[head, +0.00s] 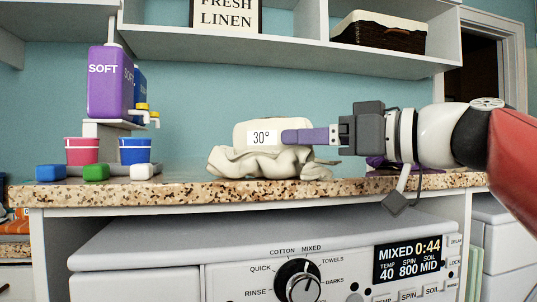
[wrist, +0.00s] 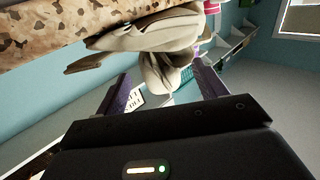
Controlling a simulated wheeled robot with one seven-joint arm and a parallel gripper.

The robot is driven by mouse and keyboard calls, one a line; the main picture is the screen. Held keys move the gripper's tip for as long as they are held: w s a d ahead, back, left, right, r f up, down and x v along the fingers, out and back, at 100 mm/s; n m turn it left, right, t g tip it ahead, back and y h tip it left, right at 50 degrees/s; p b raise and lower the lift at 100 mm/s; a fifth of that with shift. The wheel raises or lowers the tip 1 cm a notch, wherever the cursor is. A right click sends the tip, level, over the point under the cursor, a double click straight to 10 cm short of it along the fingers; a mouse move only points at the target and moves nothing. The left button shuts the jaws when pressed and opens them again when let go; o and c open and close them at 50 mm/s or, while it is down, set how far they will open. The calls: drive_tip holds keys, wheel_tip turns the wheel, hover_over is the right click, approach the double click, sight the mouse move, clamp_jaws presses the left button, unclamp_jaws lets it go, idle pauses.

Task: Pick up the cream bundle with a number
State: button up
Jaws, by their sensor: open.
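The cream bundle (head: 240,163) sits on the speckled counter, a crumpled cloth with a boxy upper part and a white "30°" label (head: 262,138) facing the front. My gripper (head: 287,136) reaches in level from the right, its purple finger overlapping the bundle's right side beside the label. In the wrist view the bundle (wrist: 150,38) lies ahead of and partly between the two spread purple fingers of my gripper (wrist: 161,72). The gripper is open. I cannot tell whether a finger touches the cloth. The far finger is hidden in the head view.
On the counter (head: 200,190) at left are a purple SOFT dispenser (head: 108,85), a pink cup (head: 82,151), a blue cup (head: 134,151) and small coloured blocks. Purple cloth (head: 385,162) lies behind my gripper. A shelf (head: 290,52) hangs above; a washer (head: 230,270) stands below.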

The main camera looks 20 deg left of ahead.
drive_tip(key=shift+p+x, duration=0.4)
drive_tip(key=shift+x, duration=1.6)
drive_tip(key=c, duration=1.1)
drive_tip(key=shift+c, duration=0.3)
wheel_tip(320, 180, up, 8)
drive_tip(key=shift+r+p, duration=0.1)
drive_tip(key=shift+p, duration=0.9)
drive_tip(key=shift+r, duration=0.9)
drive_tip(key=shift+f, duration=0.2)
